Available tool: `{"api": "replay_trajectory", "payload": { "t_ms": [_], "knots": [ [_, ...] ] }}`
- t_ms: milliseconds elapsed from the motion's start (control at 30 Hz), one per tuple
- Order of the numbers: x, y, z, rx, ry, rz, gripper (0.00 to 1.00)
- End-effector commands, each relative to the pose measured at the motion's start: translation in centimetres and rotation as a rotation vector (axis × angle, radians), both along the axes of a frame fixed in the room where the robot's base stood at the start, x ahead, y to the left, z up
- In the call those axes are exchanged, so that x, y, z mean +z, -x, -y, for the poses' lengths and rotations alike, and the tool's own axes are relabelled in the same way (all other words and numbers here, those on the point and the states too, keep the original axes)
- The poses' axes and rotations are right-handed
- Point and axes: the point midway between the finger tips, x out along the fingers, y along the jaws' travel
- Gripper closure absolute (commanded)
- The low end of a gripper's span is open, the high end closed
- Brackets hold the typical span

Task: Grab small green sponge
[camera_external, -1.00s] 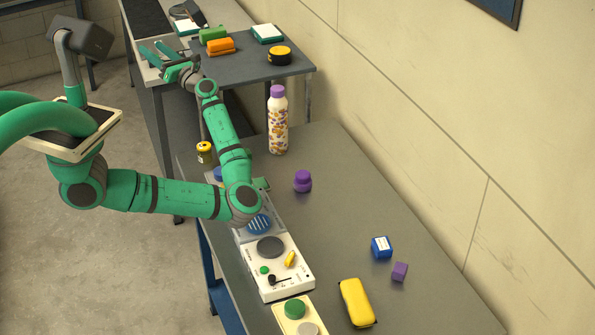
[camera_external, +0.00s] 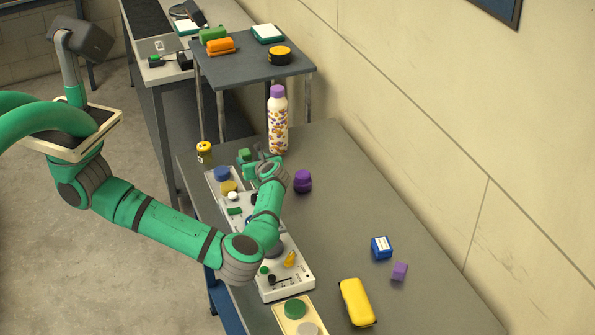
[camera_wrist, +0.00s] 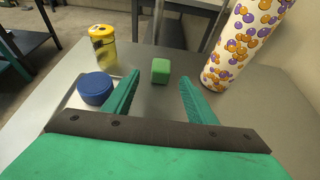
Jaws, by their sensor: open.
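The small green sponge (camera_wrist: 160,71) is a green block lying on the grey table. In the wrist view it sits ahead of and between the fingertips of my gripper (camera_wrist: 159,83), with space on both sides. My gripper is open and empty. In the external view the sponge (camera_external: 243,155) shows just beyond my gripper (camera_external: 250,167), between the yellow jar and the patterned bottle. My gripper is low over the far part of the table, and its fingers are partly hidden by the wrist there.
The patterned bottle (camera_external: 278,125) stands right of the sponge, the yellow jar (camera_external: 204,152) left. A blue round lid (camera_wrist: 95,88) is near the left finger. A purple object (camera_external: 303,182) stands near my wrist. A raised shelf (camera_external: 245,70) is behind.

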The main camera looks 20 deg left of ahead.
Motion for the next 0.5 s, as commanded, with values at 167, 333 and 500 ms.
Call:
{"api": "replay_trajectory", "payload": {
  "t_ms": [167, 333, 500],
  "knots": [
    [-0.9, -1.6, -1.8, 0.003, -0.001, -0.001, 0.48],
    [-1.3, -2.3, -2.3, 0.001, -0.002, 0.0, 0.48],
    [-2.0, -3.6, -3.6, 0.004, -0.002, 0.0, 0.48]
  ]
}}
